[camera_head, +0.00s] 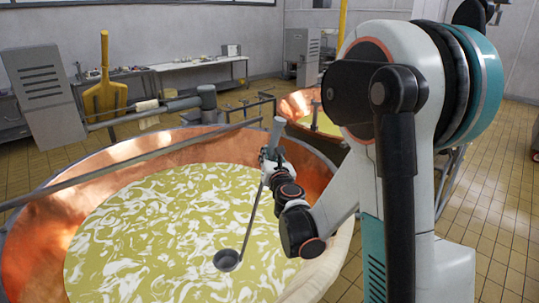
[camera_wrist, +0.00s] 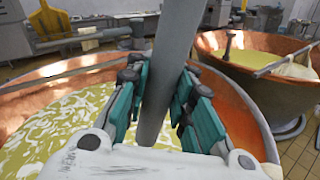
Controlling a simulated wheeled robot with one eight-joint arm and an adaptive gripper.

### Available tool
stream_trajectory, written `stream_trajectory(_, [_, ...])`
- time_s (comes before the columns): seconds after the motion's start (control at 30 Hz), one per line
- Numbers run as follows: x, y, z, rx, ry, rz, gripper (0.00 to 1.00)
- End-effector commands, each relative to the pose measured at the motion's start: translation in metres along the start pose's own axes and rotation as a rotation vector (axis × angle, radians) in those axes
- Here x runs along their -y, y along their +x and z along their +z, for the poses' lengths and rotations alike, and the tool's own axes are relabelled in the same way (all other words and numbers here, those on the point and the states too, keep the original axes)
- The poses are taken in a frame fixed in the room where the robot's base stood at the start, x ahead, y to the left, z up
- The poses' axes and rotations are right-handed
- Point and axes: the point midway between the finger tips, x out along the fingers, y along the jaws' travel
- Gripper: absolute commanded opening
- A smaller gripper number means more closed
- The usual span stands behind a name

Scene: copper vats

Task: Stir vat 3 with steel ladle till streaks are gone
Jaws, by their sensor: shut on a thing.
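The near copper vat (camera_head: 35,215) holds yellow-green liquid (camera_head: 150,240) marked all over with white streaks. I cannot see a number on it. My gripper (camera_head: 272,158) is above the right part of this vat, shut on the grey handle of the steel ladle (camera_head: 250,224). The ladle slants down and left, and its round bowl (camera_head: 227,260) appears at or just above the surface; I cannot tell if it touches. In the wrist view, the teal finger pads of my gripper (camera_wrist: 157,105) sit on both sides of the ladle handle (camera_wrist: 165,70). The bowl is hidden there.
A second copper vat (camera_head: 300,103) stands behind, partly hidden by my arm. A metal bar (camera_head: 130,165) crosses above the near vat. A grey box on a beam (camera_head: 42,90) and a yellow paddle (camera_head: 104,95) are at left. Tiled floor (camera_head: 490,200) is clear at right.

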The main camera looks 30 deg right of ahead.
Motion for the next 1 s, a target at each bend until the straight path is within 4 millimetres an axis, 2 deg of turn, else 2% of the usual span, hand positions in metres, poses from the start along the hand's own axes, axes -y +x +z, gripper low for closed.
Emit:
stream_trajectory(0.03, [0.004,0.000,-0.014,0.000,0.000,0.000,0.00])
stream_trajectory(1.0, [0.040,0.001,-0.161,0.000,0.000,0.000,0.00])
